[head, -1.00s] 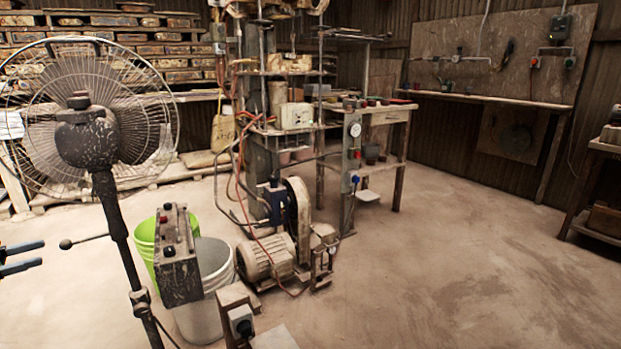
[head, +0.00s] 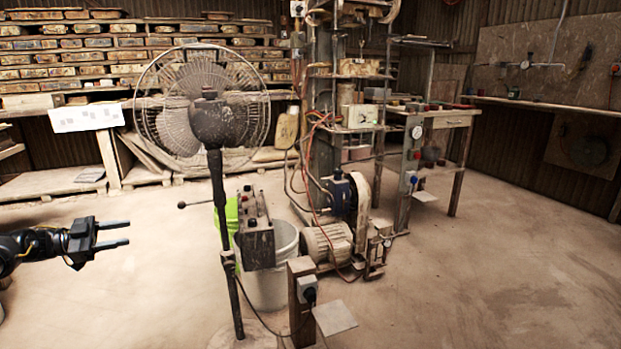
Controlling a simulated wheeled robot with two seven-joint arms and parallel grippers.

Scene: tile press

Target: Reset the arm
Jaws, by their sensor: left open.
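My left gripper (head: 122,234) comes in from the left edge, its two dark fingers spread apart and pointing right. It is open and nothing is between the fingers. It hangs over bare floor, left of the standing fan (head: 208,125) and apart from it. My right gripper is not in the picture.
Shelves (head: 60,95) line the back. Floor is clear at front left and right.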

